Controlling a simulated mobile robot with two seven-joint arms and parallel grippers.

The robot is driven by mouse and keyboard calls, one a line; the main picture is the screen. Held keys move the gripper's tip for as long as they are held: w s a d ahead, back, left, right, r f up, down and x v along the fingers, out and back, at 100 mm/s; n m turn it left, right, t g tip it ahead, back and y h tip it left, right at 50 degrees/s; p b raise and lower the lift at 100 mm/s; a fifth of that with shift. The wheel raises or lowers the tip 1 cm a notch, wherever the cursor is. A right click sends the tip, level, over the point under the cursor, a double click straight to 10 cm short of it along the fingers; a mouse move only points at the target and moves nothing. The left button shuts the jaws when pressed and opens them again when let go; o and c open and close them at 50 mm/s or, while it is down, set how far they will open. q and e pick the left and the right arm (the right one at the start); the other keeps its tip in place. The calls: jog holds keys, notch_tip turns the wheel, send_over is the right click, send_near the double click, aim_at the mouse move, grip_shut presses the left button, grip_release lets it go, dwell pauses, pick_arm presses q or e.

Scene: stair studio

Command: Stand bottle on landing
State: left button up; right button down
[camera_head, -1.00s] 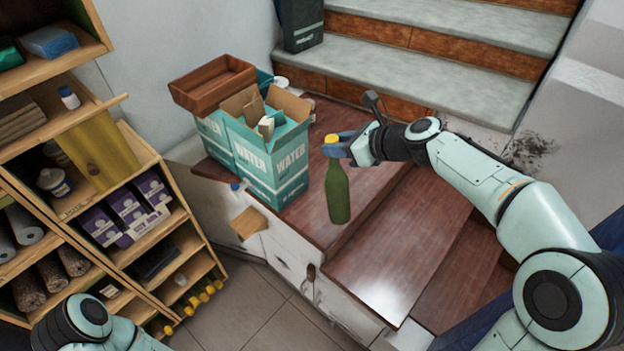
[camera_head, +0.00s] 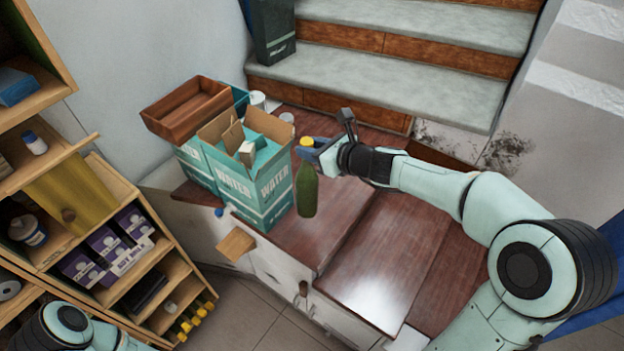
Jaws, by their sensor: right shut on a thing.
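A green bottle (camera_head: 307,191) with a yellow cap hangs upright in my right gripper (camera_head: 309,149), which is shut on it near the neck. The bottle is in front of the dark reddish-brown wooden landing (camera_head: 331,216), just right of the teal water boxes. I cannot tell whether its base touches the landing. At the lower left, part of my left arm shows, but its gripper is out of view.
Teal water boxes (camera_head: 260,190), one open at the top, stand on the landing's left, with a brown wooden tray (camera_head: 187,110) on top. White cups (camera_head: 258,99) stand behind. Grey stairs (camera_head: 400,75) rise at the back. A shelf (camera_head: 100,215) stands left. The landing right of the bottle is clear.

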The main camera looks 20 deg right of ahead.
aim_at(313, 179)
jog(key=f+b, duration=0.1)
jog(key=f, duration=0.1)
jog(key=s+f+b, duration=0.1)
jog(key=f, duration=0.2)
jog(key=shift+s+f, duration=0.2)
jog(key=shift+w+f, duration=0.3)
jog(key=shift+f, duration=0.1)
notch_tip(313, 179, down, 4)
jog(key=shift+w+r+b, duration=0.1)
jog(key=shift+r+b, duration=0.15)
jog(key=shift+b, duration=0.65)
jog(key=shift+f, duration=0.15)
pick_arm(q)
jog(key=s+f, duration=0.6)
jog(key=shift+f+g, duration=0.25)
jog(key=shift+g, duration=0.15)
pick_arm(e)
jog(key=c, duration=0.8)
grip_release()
jog(key=shift+f, duration=0.2)
pick_arm(q)
jog(key=shift+w, duration=0.1)
pick_arm(e)
jog(key=shift+r, duration=0.1)
